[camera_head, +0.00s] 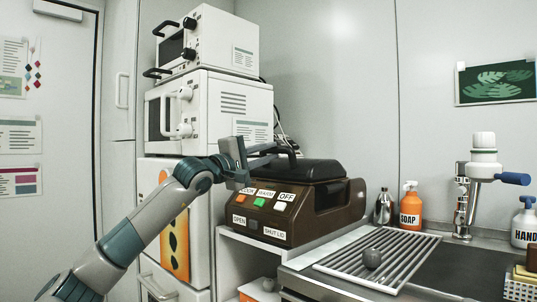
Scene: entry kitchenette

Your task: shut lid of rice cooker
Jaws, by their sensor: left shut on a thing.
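The rice cooker (310,223) is a brown box with a sloped front of coloured buttons and labels, among them "OFF", "OPEN" and "SHUT LID". Its black lid (318,172) lies low over the top of the body; whether it is fully seated cannot be told. My left gripper (272,152) reaches in from the left, above the cooker's front panel. Its fingers are shut on a dark part at the lid's front left, apparently the lid's edge or handle. The exact contact is hard to see. My right gripper is not in view.
Two stacked white ovens (230,110) stand close behind my left arm. The cooker sits on a white shelf unit (232,262).

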